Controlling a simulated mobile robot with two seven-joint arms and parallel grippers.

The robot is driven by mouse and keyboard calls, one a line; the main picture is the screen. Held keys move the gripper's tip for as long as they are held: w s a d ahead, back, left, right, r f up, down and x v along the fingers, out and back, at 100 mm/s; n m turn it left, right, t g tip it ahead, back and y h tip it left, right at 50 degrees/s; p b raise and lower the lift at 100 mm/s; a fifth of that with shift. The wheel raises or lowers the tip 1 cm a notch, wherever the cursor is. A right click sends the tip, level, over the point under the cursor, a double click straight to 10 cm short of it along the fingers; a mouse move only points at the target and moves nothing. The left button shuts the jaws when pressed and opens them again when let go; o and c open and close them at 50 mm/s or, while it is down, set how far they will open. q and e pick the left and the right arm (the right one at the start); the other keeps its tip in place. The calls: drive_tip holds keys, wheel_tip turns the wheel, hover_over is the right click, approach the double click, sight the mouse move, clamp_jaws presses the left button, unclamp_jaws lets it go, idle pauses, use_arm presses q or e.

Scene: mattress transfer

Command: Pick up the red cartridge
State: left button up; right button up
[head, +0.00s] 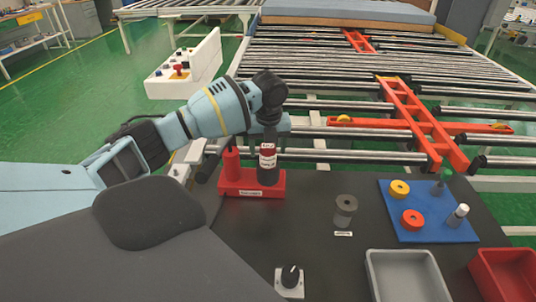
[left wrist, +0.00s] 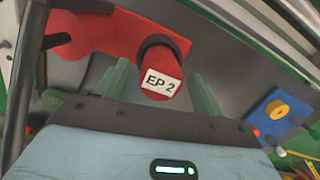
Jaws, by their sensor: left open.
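The red cartridge (head: 267,152) stands upright in a dark sleeve at the right end of a red holder (head: 236,190) on the dark tabletop. In the left wrist view the cartridge (left wrist: 172,66) shows its white "EP 2" label, with a black ring around it, and the red holder (left wrist: 95,32) lies behind. My left gripper (head: 268,132) is directly over the cartridge, pointing down. In the left wrist view its greenish fingers (left wrist: 162,88) are open, one on each side of the cartridge. I cannot tell whether they touch it. My right gripper is not in view.
A second red post (head: 231,160) stands at the holder's left end. To the right are a grey cylinder (head: 345,209), a blue board (head: 432,229) with rings and pegs, a grey tray (head: 372,277) and a red bin (head: 478,277). A roller conveyor (head: 350,105) lies behind.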

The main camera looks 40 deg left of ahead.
use_arm(q)
drive_tip(key=shift+w+a+f, duration=0.1)
drive_tip(key=shift+f, duration=0.65)
drive_tip(key=shift+w+a+f, duration=0.1)
drive_tip(key=shift+f, duration=0.65)
drive_tip(key=c, duration=1.2)
